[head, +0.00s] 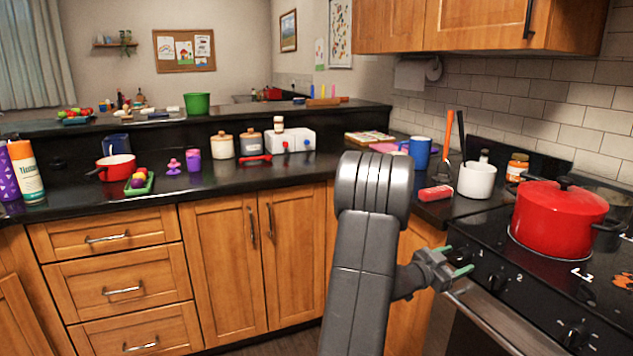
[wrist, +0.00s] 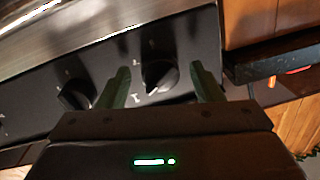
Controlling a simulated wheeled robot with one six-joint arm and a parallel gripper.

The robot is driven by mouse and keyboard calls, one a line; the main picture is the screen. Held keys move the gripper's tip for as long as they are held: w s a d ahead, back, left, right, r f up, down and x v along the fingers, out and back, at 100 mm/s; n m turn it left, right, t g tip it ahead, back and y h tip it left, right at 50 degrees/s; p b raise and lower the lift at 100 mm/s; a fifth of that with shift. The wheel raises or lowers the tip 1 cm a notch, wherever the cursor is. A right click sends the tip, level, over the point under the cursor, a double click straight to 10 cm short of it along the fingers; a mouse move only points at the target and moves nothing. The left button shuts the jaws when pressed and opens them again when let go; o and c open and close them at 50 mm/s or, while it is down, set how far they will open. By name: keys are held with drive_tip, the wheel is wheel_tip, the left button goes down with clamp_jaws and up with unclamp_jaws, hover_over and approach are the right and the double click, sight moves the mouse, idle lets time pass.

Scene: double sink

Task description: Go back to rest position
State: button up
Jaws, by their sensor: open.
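My gripper (head: 461,263) is at the front of the stove, close to the control knobs, in the head view. Its two green fingers are apart, with nothing held between them. In the wrist view my gripper (wrist: 160,82) also shows open, and a black stove knob (wrist: 160,75) appears between the fingertips. I cannot tell whether the fingers touch it. A second knob (wrist: 76,94) is to the left of the fingers in that view. My grey arm covers part of the cabinets in the head view.
A red pot (head: 560,218) stands on the black stove (head: 516,262) at the right. A white utensil holder (head: 477,181), a blue mug (head: 420,152) and a red block (head: 436,193) are on the counter behind the gripper. The floor in front of the wooden cabinets (head: 225,268) is largely out of view.

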drive_tip(key=v, duration=0.7)
drive_tip(key=shift+s+a, duration=0.2)
drive_tip(key=shift+a, duration=0.15)
drive_tip(key=shift+r, duration=0.1)
